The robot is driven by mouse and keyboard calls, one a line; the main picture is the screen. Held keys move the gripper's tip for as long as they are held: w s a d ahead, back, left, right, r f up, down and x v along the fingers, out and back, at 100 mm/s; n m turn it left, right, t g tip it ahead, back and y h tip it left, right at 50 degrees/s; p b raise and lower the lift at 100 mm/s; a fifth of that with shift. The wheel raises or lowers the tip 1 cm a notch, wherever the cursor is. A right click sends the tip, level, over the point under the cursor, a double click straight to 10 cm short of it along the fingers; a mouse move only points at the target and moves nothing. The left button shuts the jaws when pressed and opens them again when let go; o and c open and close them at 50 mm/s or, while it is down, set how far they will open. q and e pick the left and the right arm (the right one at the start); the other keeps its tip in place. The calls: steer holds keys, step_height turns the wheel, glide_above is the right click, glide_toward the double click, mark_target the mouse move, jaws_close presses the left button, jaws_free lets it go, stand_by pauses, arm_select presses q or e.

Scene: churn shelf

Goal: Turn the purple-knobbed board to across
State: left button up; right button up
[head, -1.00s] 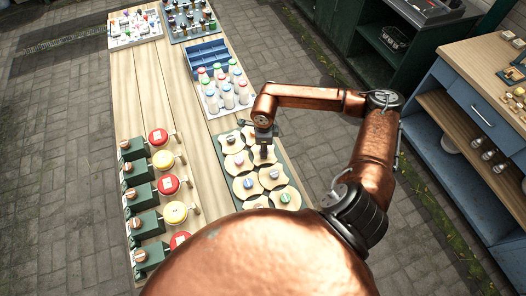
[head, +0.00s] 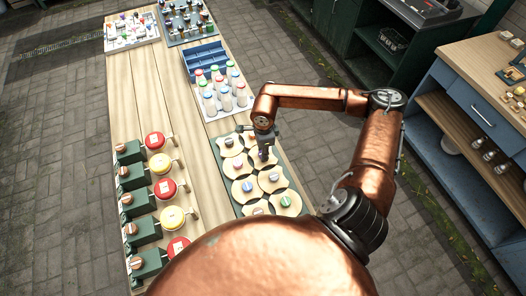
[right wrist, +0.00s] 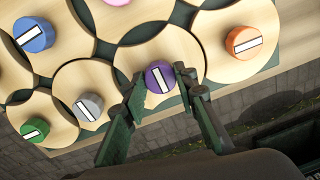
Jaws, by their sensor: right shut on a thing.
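The purple-knobbed board (right wrist: 176,48) is a round pale wooden disc. Its purple knob (right wrist: 160,78) carries a white bar that runs nearly up and down in the right wrist view, tilted slightly. My right gripper (right wrist: 160,85) has a finger on each side of this knob and is shut on it. In the head view the right gripper (head: 263,150) is over the right side of the green panel (head: 274,148), with a bit of purple under it. The fingers partly cover the disc. My left gripper is not in view.
Neighbouring discs with blue (right wrist: 33,35), grey (right wrist: 90,107), green (right wrist: 35,130) and orange (right wrist: 243,40) knobs lie close around. A crate of capped bottles (head: 222,92) stands beyond the panel. Red and yellow discs on green blocks (head: 150,190) line the left. Bare tabletop (head: 180,130) lies between.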

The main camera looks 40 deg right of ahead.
steer(key=o, duration=1.2)
steer(key=shift+c, duration=0.2)
step_height(320, 180, up, 12)
steer(key=shift+s, duration=0.25)
steer(key=shift+a, duration=0.1)
